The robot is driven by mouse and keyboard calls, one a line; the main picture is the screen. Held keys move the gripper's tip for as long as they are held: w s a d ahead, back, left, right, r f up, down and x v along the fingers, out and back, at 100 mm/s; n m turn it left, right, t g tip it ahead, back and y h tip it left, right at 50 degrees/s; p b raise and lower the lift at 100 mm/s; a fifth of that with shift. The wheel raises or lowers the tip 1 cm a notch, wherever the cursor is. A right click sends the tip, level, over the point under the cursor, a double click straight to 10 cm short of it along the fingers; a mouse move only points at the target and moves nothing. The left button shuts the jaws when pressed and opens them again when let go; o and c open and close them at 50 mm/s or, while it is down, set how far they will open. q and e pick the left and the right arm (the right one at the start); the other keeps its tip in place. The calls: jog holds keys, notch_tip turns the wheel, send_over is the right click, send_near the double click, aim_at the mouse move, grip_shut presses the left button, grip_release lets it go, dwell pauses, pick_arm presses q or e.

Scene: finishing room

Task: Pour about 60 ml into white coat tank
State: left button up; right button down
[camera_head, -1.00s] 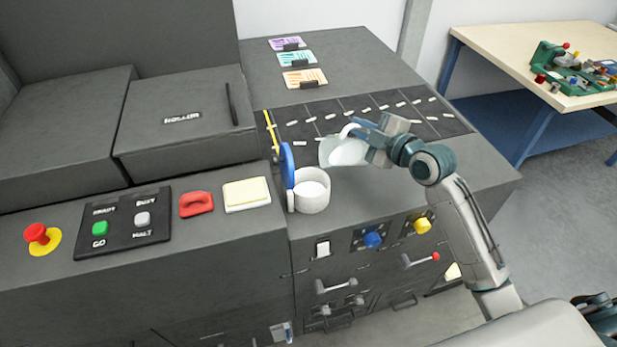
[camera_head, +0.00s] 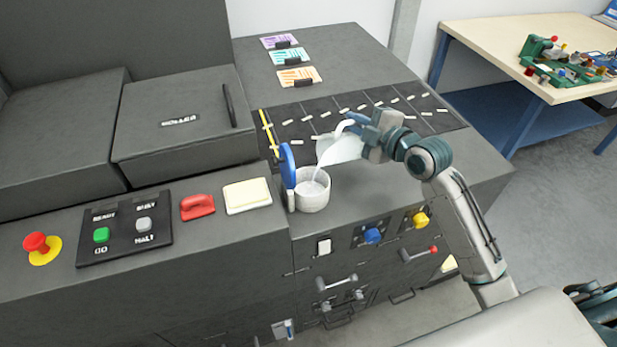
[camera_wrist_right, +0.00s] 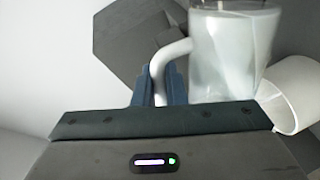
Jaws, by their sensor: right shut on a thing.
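My right gripper (camera_head: 372,130) is shut on the handle of a clear jug (camera_head: 338,150) with whitish liquid in it. The jug is tilted to the left, and a pale stream runs from its lip into the white round tank (camera_head: 314,194) below. A blue lid (camera_head: 287,165) stands upright at the tank's left side. In the right wrist view the jug (camera_wrist_right: 230,55) is at the upper right, its handle between the fingers (camera_wrist_right: 160,85), with the tank (camera_wrist_right: 290,95) at the right edge. The liquid level inside the tank is hard to read. My left gripper is not in view.
A red handle (camera_head: 197,206) and a cream pad (camera_head: 247,195) lie to the left. Knobs and levers (camera_head: 340,283) stick out of the machine's front.

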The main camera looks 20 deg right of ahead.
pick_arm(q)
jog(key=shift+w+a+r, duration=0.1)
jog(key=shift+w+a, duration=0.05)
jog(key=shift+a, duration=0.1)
pick_arm(e)
jog(key=shift+a+r, duration=0.15)
jog(key=shift+r, duration=0.05)
dwell(0.6)
